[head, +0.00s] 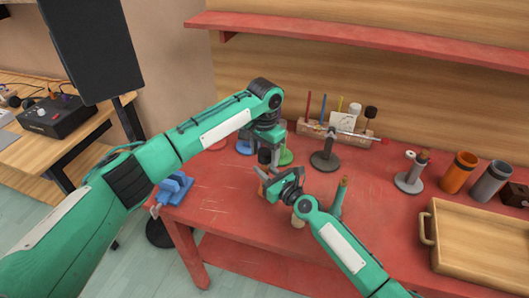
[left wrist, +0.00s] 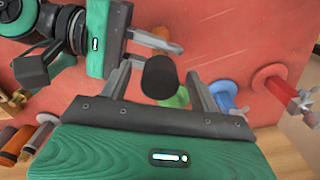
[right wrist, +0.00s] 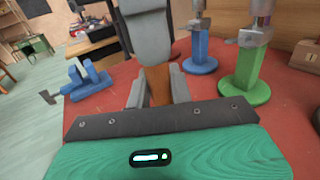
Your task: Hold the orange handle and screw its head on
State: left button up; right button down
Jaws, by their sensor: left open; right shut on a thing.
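My right gripper (head: 272,187) is shut on the orange handle (right wrist: 158,86), which stands upright between its fingers in the right wrist view. The dark head (left wrist: 160,77) shows from above in the left wrist view, between the left gripper's fingers. In the head view the dark head (head: 264,156) is above the right gripper. My left gripper (left wrist: 165,95) is open around the head, with a gap on both sides. In the right wrist view a grey left finger hides most of the head. I cannot tell how the head meets the handle.
A blue clamp (head: 174,189) sits at the table's left edge. Green (head: 285,157) and blue (head: 245,147) stands are close behind the grippers. A grey stand (head: 325,161) carries a rod. A wooden tray (head: 428,229) and an orange cup (head: 459,174) are at right.

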pick_arm(q)
notch_tip(320, 180, up, 12)
dwell(0.6)
pick_arm(e)
jog(key=c, duration=1.2)
grip_release()
jog(key=shift+o, duration=0.2)
jog(key=v, duration=1.3)
jog(key=shift+s+d, duration=0.2)
jog(key=shift+s, duration=0.1)
